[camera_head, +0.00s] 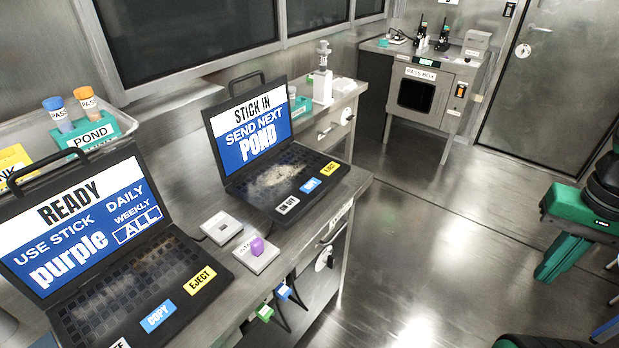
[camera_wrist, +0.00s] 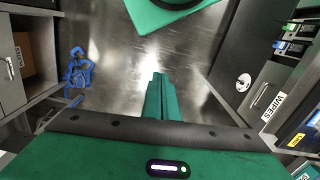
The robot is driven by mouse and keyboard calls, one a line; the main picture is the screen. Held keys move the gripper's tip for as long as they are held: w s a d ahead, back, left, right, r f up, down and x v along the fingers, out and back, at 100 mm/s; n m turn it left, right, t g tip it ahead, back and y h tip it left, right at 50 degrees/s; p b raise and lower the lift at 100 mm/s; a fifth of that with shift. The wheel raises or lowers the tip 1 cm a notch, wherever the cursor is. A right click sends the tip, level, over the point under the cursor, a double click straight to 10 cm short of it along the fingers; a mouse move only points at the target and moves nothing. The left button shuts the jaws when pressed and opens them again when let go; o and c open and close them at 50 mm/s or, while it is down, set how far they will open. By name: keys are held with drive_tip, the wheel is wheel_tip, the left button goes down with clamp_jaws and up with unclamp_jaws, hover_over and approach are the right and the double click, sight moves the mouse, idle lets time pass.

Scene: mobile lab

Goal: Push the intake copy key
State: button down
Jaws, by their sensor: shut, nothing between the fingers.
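Two open laptops stand on the steel bench. The near laptop (camera_head: 88,219) shows "READY, USE STICK purple"; its blue COPY key (camera_head: 158,316) lies on the front edge beside a yellow EJECT key (camera_head: 199,281). The far laptop (camera_head: 250,130) shows "STICK IN, SEND NEXT POND"; it has a blue COPY key (camera_head: 311,185) between a white key (camera_head: 287,205) and a yellow EJECT key (camera_head: 330,168). I cannot tell which laptop is intake. My green gripper (camera_head: 546,276) is shut and empty over the floor at right, well away from both laptops; its fingers also show in the wrist view (camera_wrist: 157,80).
A purple-topped item (camera_head: 257,246) sits on a white block between the laptops. A tray with orange and blue-capped tubes (camera_head: 88,103) stands at back left. A pass box (camera_head: 418,93) is at the back. The middle floor (camera_head: 430,230) is clear. Blue coils (camera_wrist: 78,70) lie at left.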

drive_tip(key=shift+d, duration=0.1)
drive_tip(key=w+a+n+t, duration=0.25)
drive_tip(key=w+n, duration=0.35)
drive_tip(key=w, duration=0.5)
wheel_tip(320, 180, up, 2)
drive_tip(key=n+t+y, duration=0.5)
drive_tip(key=n, duration=1.1)
hover_over(314, 187)
drive_tip(key=shift+a, duration=0.1)
drive_tip(key=shift+t, duration=0.25)
drive_tip(key=shift+f, duration=4.4)
